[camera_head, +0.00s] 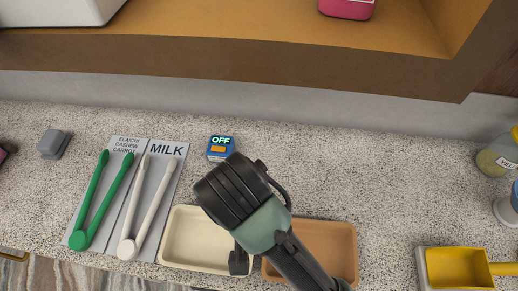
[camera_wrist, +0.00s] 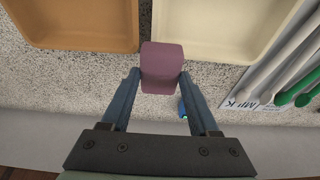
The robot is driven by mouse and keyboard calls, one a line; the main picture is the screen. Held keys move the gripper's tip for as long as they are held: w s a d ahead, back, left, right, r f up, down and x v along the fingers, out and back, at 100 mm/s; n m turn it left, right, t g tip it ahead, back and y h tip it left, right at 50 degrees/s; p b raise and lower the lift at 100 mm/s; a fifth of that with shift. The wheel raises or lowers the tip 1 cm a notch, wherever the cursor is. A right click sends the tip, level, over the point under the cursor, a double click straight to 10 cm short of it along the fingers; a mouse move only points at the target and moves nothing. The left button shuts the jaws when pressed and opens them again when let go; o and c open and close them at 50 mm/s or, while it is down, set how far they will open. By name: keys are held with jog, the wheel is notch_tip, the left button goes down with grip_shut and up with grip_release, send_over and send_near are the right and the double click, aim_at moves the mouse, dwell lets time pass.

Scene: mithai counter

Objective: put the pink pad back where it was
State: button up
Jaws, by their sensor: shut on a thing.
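The pink pad (camera_wrist: 162,62), a small mauve-pink block, sits between the two fingers of my gripper (camera_wrist: 160,84) in the wrist view. My gripper is shut on it. Behind the pad lie the speckled counter and the gap between the tan tray (camera_wrist: 75,45) and the cream tray (camera_wrist: 215,58). I cannot tell how high the pad is above the counter. In the head view my dark wrist covers the spot beside the cream tray (camera_head: 185,240) and the tan tray (camera_head: 330,240), and hides the fingers and pad.
A grey block (camera_head: 53,144) stands at the left of the counter. Green tongs (camera_head: 100,200) and white tongs (camera_head: 148,205) lie on labelled grey mats. A blue "OFF" device (camera_head: 220,154) stands behind the cream tray. A yellow scoop (camera_head: 460,268) and jar (camera_head: 497,158) are at right.

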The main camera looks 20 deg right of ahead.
jog(key=w+d+f+b, duration=0.1)
jog(key=w+d+b, duration=0.1)
jog(key=w, duration=0.3)
jog(key=w+d+b, duration=0.2)
jog(key=w, duration=0.3)
jog(key=w+d+f+b, duration=0.1)
jog(key=w+d+b, duration=0.1)
jog(key=w, duration=0.3)
jog(key=shift+w+d+f+b, duration=0.3)
jog(key=shift+w+f+b, duration=0.05)
jog(key=shift+w, duration=0.05)
notch_tip(320, 180, down, 4)
jog(key=shift+r, duration=0.1)
jog(key=shift+w+f, duration=0.2)
jog(key=shift+f, duration=0.1)
jog(key=o, duration=1.2)
jog(key=v, duration=0.7)
jog(key=shift+r, duration=0.3)
